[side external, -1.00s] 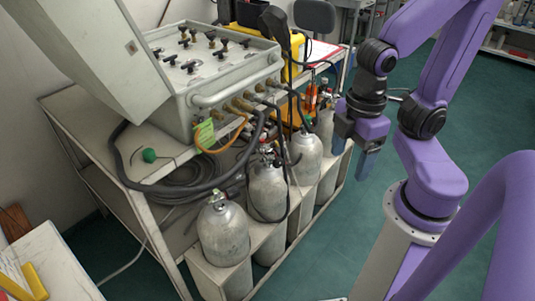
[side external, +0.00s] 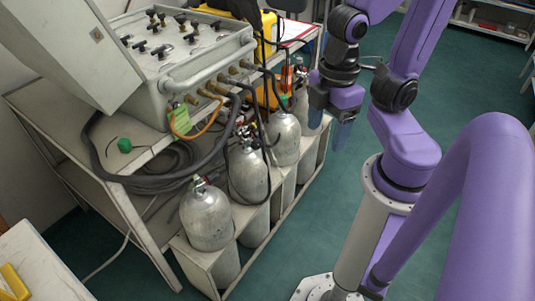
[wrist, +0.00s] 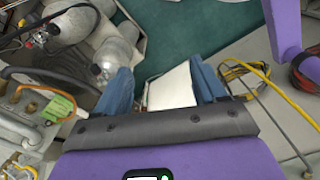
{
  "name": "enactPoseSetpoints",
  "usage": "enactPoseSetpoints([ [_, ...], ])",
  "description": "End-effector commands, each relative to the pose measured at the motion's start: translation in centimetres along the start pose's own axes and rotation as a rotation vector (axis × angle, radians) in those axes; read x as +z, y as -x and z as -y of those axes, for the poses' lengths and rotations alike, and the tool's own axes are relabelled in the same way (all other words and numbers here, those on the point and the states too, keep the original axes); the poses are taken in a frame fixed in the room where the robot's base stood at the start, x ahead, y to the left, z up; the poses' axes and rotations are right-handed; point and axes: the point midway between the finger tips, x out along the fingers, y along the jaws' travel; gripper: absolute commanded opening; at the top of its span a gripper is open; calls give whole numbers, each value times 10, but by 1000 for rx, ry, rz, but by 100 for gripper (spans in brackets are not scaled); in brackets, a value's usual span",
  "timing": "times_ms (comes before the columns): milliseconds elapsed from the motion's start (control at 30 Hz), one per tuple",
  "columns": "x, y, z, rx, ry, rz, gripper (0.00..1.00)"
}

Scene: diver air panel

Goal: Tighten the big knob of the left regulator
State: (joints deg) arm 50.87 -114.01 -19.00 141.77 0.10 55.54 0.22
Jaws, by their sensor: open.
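My gripper (side external: 343,132) hangs with its blue fingers pointing down, to the right of the row of gas cylinders and apart from them. In the wrist view its two fingers (wrist: 162,88) are spread wide with nothing held between them. The left cylinder (side external: 207,215) has a small valve fitting on top. Fittings with red and black parts (side external: 243,131) sit above the middle cylinder. In the wrist view a dark regulator-like fitting (wrist: 38,36) shows at the upper left. I cannot tell which part is the left regulator's big knob.
The grey valve panel (side external: 178,62) stands on the bench with several black knobs on top. Black hoses (side external: 135,183) loop beside the cylinders. A yellow case (side external: 266,38) is behind. Green floor (side external: 440,85) lies open beyond my arm.

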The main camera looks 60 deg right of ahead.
Motion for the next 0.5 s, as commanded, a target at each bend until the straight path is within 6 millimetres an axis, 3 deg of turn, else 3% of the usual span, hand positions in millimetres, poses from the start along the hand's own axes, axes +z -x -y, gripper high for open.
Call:
enactPoseSetpoints([
  [200, -2, 40, 0, 0, 1, -9, 70],
  [500, -34, 30, -30, 37, -62, -73, 70],
])
